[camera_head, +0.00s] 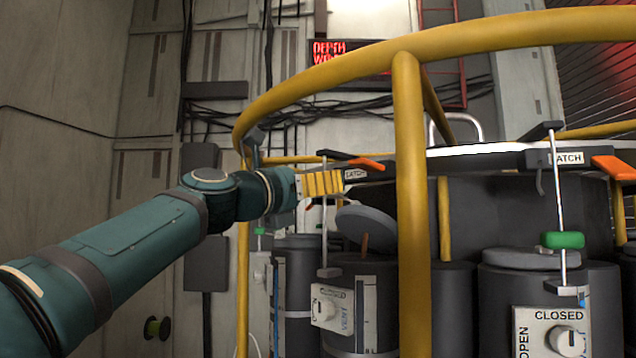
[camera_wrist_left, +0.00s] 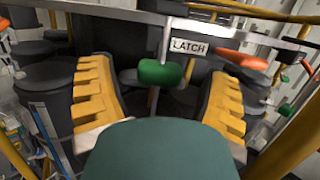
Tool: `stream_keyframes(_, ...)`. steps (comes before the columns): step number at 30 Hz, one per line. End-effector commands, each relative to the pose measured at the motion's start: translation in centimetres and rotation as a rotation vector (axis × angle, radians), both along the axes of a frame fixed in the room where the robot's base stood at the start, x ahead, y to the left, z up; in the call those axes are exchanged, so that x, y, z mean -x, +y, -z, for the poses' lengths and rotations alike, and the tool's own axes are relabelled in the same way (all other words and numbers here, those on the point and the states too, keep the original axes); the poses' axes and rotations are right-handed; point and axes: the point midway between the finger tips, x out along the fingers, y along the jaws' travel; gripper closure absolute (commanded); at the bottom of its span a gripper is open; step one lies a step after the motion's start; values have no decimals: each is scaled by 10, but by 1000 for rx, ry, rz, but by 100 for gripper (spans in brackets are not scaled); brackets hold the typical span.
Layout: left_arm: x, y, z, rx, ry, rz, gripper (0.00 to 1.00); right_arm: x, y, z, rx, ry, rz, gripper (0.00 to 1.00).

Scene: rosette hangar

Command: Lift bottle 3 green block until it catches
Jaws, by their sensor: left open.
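My left gripper (camera_head: 322,184) is open, with yellow ridged fingers, beside a LATCH label and an orange lever (camera_head: 366,163) on the rail. In the left wrist view a green block (camera_wrist_left: 160,73) on a thin upright rod shows between the two spread fingers, with free room on both sides of it. In the head view the fingers hide the block on that rod. Another green block (camera_head: 562,240) sits low on a rod at the right, above a bottle with a CLOSED dial (camera_head: 566,340). I see no bottle numbers. My right gripper is not in view.
A yellow guard rail with a thick upright post (camera_head: 411,200) stands between the two rods. Dark bottles with grey lids (camera_head: 366,224) stand below the rail. A VENT dial (camera_head: 325,309) is on the nearer-left bottle. Cables hang on the wall behind.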

Motion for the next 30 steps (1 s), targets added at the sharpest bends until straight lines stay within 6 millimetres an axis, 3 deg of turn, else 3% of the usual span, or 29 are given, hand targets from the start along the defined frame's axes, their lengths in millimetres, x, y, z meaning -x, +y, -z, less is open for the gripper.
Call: stream_keyframes(30, 52, 51, 15, 1, -1, 0, 22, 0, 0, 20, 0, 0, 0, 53)
